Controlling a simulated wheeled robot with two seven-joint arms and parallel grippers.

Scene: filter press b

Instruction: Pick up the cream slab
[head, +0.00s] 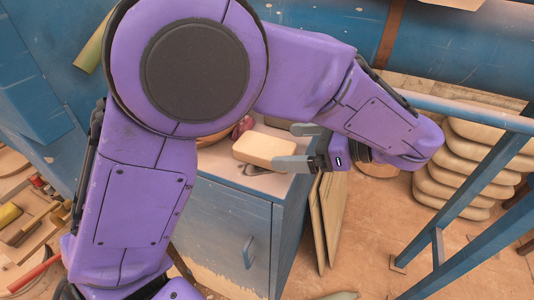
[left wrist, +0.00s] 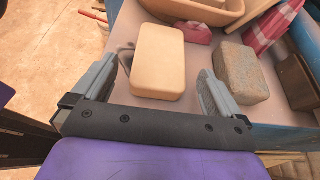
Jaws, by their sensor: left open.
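The cream slab (head: 265,151) lies flat on top of a blue cabinet in the head view. In the left wrist view the slab (left wrist: 158,60) lies ahead, partly between the two fingers. My left gripper (head: 296,146) is open, with one finger near each side of the slab's near end. In the left wrist view the open gripper (left wrist: 159,72) has a gap beside the slab, wider on the right. It does not hold the slab. My purple arm hides part of the cabinet top in the head view. My right gripper is not in view.
A grey rough block (left wrist: 236,72) lies right of the slab. Behind are a tan bowl (left wrist: 195,10), a dark red object (left wrist: 198,33) and a checked cloth (left wrist: 272,26). The cabinet (head: 232,225) stands left of blue railing (head: 478,185) and stacked sacks (head: 465,165).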

